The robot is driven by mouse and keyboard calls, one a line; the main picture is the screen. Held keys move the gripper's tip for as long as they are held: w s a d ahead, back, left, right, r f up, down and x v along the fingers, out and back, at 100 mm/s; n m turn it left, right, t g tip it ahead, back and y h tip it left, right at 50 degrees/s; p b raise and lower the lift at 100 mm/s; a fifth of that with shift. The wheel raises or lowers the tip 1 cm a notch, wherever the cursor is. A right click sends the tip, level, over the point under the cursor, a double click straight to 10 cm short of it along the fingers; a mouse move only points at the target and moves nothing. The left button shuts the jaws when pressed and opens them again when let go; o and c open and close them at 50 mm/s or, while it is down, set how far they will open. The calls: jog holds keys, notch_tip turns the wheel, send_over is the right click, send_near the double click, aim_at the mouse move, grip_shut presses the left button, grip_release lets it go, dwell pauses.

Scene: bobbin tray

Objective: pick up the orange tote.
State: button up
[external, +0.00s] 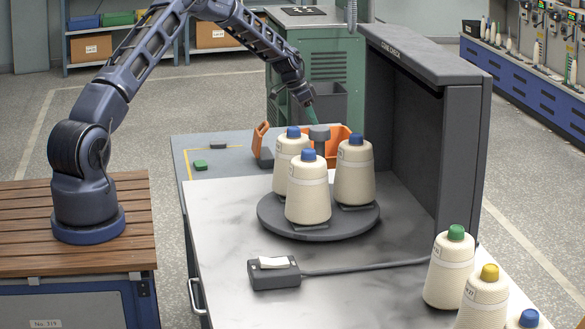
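The orange tote (342,147) stands behind the cones, at the far part of the work surface. Its front and lower parts are mostly hidden by the cones and a grey post (319,136). A separate-looking orange piece (260,138) shows left of the cones; I cannot tell whether it belongs to the tote. My gripper (309,108) points down above the post and near the tote's upper edge in the picture. The fingers are small here, and their opening cannot be made out. I cannot tell whether they touch anything.
Three cream cones with blue tops (308,200) stand on a dark round turntable (277,223). A tall dark hood (462,150) walls the right side. A small box with a cable (274,273) lies in front. More cones (449,270) stand at front right. The white tabletop's left is clear.

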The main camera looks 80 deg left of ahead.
jog(key=shift+x, duration=1)
jog(key=shift+s+x, duration=0.15)
jog(key=shift+x, duration=1.15)
jog(key=shift+s+x, duration=0.15)
jog(key=shift+x, duration=1.1)
jog(key=shift+f, duration=0.4)
grip_shut()
